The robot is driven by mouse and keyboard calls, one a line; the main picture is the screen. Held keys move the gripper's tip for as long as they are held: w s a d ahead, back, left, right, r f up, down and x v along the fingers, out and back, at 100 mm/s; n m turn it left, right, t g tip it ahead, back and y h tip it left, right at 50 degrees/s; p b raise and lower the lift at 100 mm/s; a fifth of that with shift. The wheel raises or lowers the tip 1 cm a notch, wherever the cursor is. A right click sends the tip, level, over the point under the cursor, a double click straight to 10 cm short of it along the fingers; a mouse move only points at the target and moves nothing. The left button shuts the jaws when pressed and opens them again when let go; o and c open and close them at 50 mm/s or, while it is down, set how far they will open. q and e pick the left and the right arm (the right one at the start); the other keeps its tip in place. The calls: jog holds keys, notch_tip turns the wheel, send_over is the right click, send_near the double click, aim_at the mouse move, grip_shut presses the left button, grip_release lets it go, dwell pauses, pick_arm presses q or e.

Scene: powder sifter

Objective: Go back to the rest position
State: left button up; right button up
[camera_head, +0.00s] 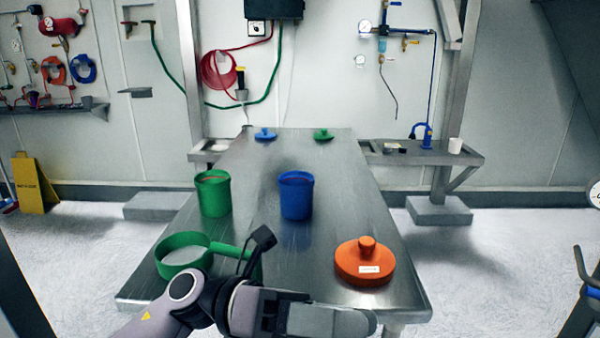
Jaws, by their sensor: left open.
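My left gripper (345,322) is low in the head view, at the near edge of the steel table (330,225), pointing right. It is open and I see nothing held in it. A green sieve (183,239) with a handle lies at the table's near left. My arm and wrist hide part of its handle and lower rim; I cannot tell whether they touch. An orange lid (360,265) with a knob lies to the right, beyond the gripper. My right gripper is not in view.
A green container (212,195) and a blue container (296,197) stand mid-table. A blue lid (264,134) and a green lid (323,135) lie at the far end. A side shelf (420,155) is beyond on the right. The table between the containers is clear.

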pick_arm(q)
jog(key=w+a+f+n+t+h+p, duration=0.1)
jog(key=w+a+n+t+h, duration=0.15)
jog(key=n+t, duration=0.65)
jog(key=w+a+f+n+t+h+p, duration=0.1)
jog(key=w+a+n+t, duration=0.25)
jog(key=n+t, duration=0.5)
jog(key=w+a+f+n+t+y, duration=0.25)
jog(key=f+n+t+y, duration=0.2)
jog(key=n, duration=0.35)
jog(key=w+a+f+n+t+y, duration=0.1)
jog(key=a+f+n+t+y, duration=0.25)
jog(key=n+y, duration=0.35)
jog(key=s+a+f+n+g+y+p, duration=0.1)
jog(key=s+a+f+n+g+y, duration=0.3)
jog(key=f, duration=0.7)
jog(key=s+a+f+n+g+y+p, duration=0.1)
jog(key=s+a+f+n+g+y, duration=0.3)
jog(key=s+a+f+n, duration=0.4)
jog(key=s+f+n, duration=0.2)
jog(key=s+f, duration=0.1)
jog(key=f, duration=0.1)
jog(key=shift+a+y+p, duration=0.35)
jog(key=shift+y+p, duration=0.05)
